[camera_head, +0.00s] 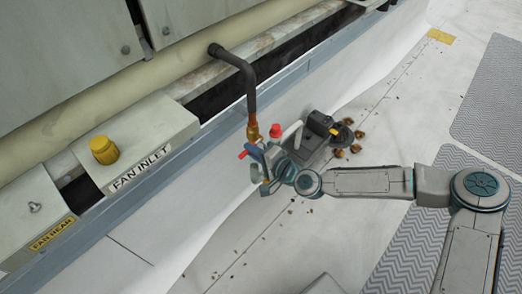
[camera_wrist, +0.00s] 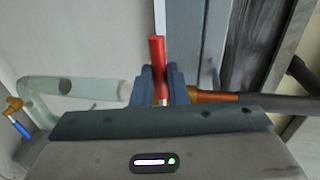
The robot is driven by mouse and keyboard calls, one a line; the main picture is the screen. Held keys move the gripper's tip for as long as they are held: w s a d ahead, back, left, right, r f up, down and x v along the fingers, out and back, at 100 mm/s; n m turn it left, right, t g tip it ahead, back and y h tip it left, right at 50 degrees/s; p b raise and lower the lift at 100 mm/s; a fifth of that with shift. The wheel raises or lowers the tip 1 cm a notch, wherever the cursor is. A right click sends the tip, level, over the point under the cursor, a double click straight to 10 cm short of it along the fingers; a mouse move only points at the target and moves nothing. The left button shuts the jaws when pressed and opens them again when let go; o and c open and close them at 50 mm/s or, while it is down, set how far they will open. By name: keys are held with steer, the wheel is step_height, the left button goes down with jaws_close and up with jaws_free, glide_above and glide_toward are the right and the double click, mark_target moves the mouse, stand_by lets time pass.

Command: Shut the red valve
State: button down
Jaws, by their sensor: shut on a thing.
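The red valve handle (camera_head: 243,155) sticks out beside a brass fitting (camera_head: 253,130) at the lower end of a dark bent pipe (camera_head: 246,75). In the wrist view the red handle (camera_wrist: 157,52) stands between my two blue-grey fingers, and the brass fitting (camera_wrist: 213,97) runs off to the right. My gripper (camera_wrist: 160,82) is shut on the red handle; it also shows in the head view (camera_head: 255,156). The fingers and palm hide the handle's base and most of the valve body.
A pale pipe (camera_wrist: 75,88) and a blue handle (camera_wrist: 22,129) are at left in the wrist view. A dark pump-like unit (camera_head: 318,127) and a red cap (camera_head: 275,131) stand close beside my gripper. The FAN INLET box (camera_head: 135,145) is at left. Debris lies on the white roof.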

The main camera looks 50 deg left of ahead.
steer(key=shift+s+r, duration=0.1)
steer(key=shift+s, duration=0.05)
stand_by(0.4)
steer(key=c, duration=1.4)
jaws_free()
steer(key=shift+c, duration=0.2)
steer(key=p+v, duration=0.3)
steer(key=v, duration=1)
steer(key=shift+w+d+r, duration=0.15)
steer(key=shift+w+d, duration=0.2)
